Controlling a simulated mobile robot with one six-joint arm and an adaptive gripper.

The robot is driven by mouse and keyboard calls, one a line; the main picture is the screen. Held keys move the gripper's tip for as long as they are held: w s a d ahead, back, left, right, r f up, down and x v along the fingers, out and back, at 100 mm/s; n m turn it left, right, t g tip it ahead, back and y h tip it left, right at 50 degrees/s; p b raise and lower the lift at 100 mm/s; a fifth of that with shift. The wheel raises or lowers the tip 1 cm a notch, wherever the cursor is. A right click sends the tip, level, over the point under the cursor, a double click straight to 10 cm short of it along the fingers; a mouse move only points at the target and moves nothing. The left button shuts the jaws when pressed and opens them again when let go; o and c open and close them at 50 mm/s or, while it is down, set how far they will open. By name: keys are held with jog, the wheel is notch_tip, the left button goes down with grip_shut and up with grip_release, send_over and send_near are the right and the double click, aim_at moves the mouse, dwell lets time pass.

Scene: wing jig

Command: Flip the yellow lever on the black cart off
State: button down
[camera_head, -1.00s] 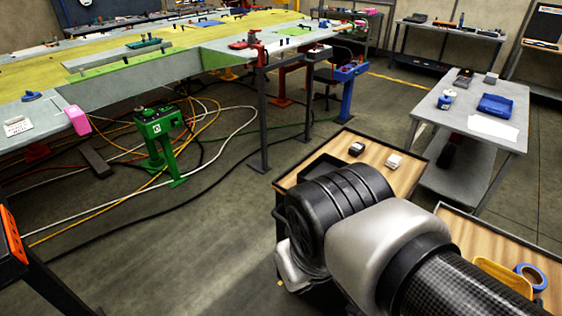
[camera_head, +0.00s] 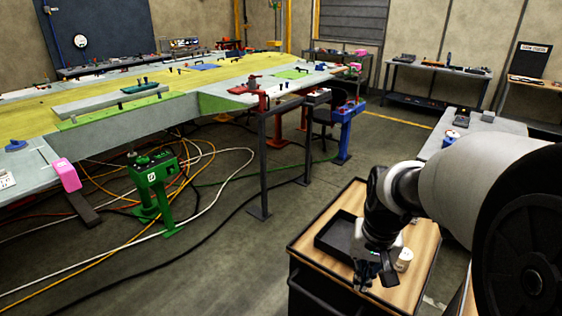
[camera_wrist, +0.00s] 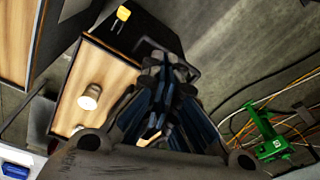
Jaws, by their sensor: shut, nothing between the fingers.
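The black cart (camera_head: 318,262) with a wooden top stands at the lower right of the head view. It also shows at the upper left of the wrist view (camera_wrist: 104,72). A small yellow part that looks like the lever (camera_wrist: 122,14) is near the top of the wrist view, against a dark part of the cart. I cannot make out its position, and I do not see it in the head view. My gripper (camera_head: 378,280) is over the cart top in the head view. In the wrist view my gripper (camera_wrist: 165,66) is shut and empty, apart from the yellow part.
A black tray (camera_head: 336,238) and a white cylinder (camera_head: 404,260) are on the cart top, close to my gripper. The cylinder also shows in the wrist view (camera_wrist: 89,97). A green stand (camera_head: 153,185) and floor cables are at the left. The floor between is clear.

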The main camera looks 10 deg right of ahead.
jog(key=w+d+f+m+g+y, duration=0.1)
jog(key=d+f+m, duration=0.1)
jog(key=d+f, duration=0.65)
jog(key=w+d+f+m+g, duration=0.1)
jog(key=d+f+m, duration=0.3)
jog(key=f, duration=0.8)
jog(key=shift+n, duration=0.6)
jog(key=f, duration=0.3)
jog(key=s+f+b, duration=0.1)
jog(key=f, duration=0.2)
jog(key=f+b, duration=0.1)
jog(key=f, duration=0.2)
jog(key=shift+s+f, duration=0.2)
jog(key=shift+f, duration=0.1)
